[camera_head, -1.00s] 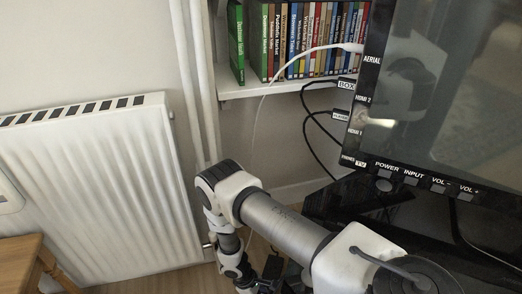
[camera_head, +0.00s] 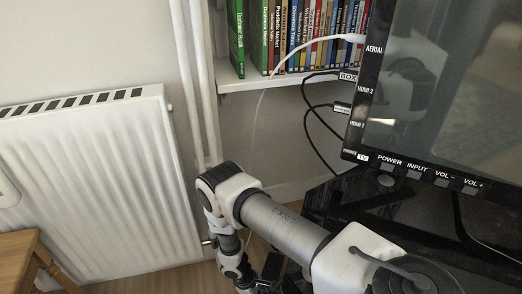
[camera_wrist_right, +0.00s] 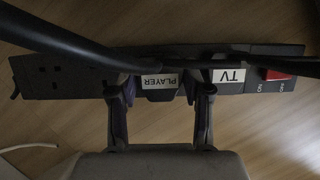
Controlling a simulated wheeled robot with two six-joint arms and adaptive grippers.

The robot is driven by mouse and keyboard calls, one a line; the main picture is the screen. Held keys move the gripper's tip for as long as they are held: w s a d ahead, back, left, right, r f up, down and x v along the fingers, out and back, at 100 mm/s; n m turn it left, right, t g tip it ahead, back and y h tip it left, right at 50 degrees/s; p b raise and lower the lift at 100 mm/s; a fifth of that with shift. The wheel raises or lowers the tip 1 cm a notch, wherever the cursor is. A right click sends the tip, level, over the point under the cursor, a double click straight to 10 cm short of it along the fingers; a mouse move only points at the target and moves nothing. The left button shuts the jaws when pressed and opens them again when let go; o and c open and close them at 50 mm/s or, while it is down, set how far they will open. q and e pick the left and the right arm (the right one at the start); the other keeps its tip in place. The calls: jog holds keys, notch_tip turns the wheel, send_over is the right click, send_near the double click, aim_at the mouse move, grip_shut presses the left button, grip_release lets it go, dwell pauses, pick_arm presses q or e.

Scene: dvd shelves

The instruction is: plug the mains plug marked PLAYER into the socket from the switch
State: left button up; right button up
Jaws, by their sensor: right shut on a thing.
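In the right wrist view, the plug marked PLAYER (camera_wrist_right: 160,82) is between the fingers of my right gripper (camera_wrist_right: 160,92), which is shut on it. Its label is upside down in this view. The plug is over the dark socket strip (camera_wrist_right: 30,91), beside the plug marked TV (camera_wrist_right: 229,75). The strip's red switch (camera_wrist_right: 277,74) is at its right end, past the TV plug. I cannot tell whether the PLAYER plug's pins are in a socket. Sockets show bare at the strip's left part. My left gripper is not in view.
A thick black cable (camera_wrist_right: 60,40) crosses the wrist view above the strip. In the head view, a television (camera_head: 440,100) stands on a black stand (camera_head: 345,205) at right. A radiator (camera_head: 100,190) is at left, and a shelf of DVDs (camera_head: 300,35) is behind.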

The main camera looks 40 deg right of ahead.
jog(key=shift+f+b, duration=0.4)
jog(key=shift+f, duration=0.15)
jog(key=o, duration=1.3)
jog(key=shift+c, duration=0.2)
jog(key=v, duration=1.2)
